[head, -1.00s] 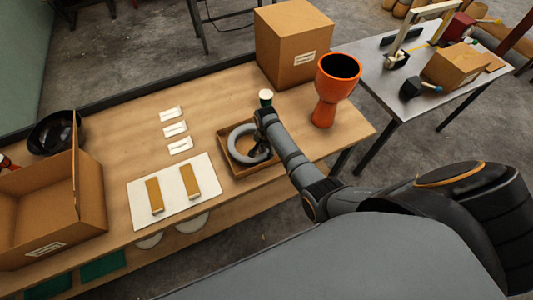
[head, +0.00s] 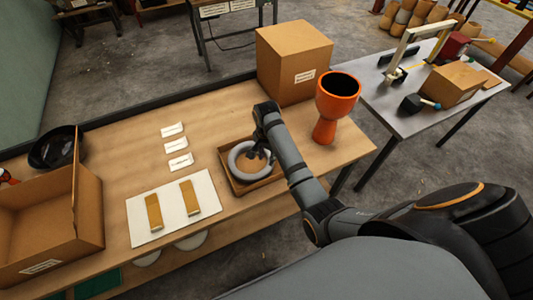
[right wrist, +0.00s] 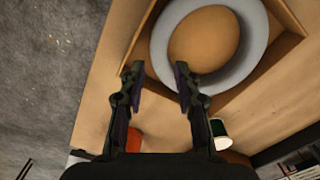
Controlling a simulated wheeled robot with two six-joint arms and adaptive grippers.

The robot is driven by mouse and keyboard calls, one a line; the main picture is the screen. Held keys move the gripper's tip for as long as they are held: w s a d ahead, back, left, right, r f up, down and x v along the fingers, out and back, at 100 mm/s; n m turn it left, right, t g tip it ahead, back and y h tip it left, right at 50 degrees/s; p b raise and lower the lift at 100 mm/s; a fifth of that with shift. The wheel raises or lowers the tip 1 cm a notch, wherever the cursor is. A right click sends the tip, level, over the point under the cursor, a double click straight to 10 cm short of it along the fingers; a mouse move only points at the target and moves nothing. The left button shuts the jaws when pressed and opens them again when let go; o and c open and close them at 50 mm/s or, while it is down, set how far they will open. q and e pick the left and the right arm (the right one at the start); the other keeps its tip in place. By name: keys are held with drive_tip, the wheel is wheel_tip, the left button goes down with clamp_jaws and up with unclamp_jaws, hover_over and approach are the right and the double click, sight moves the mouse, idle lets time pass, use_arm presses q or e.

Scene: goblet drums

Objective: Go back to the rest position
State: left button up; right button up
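My right gripper (head: 257,150) hangs over the shallow cardboard tray (head: 237,190) near the front edge of the workbench. A thick grey ring (head: 236,168) lies in the tray. In the right wrist view my right gripper (right wrist: 158,72) is open, with nothing between its fingers. There the fingertips overlap the near side of the grey ring (right wrist: 258,50); whether they touch it I cannot tell. My left gripper is not in view.
An orange goblet drum (head: 330,112) stands right of my right arm, before a closed cardboard box (head: 285,60). A white board (head: 172,212) with two tan bars and an open box (head: 85,215) are left.

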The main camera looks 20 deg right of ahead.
wheel_tip(320, 180, up, 2)
drive_tip(key=shift+r, duration=0.25)
idle(0.4)
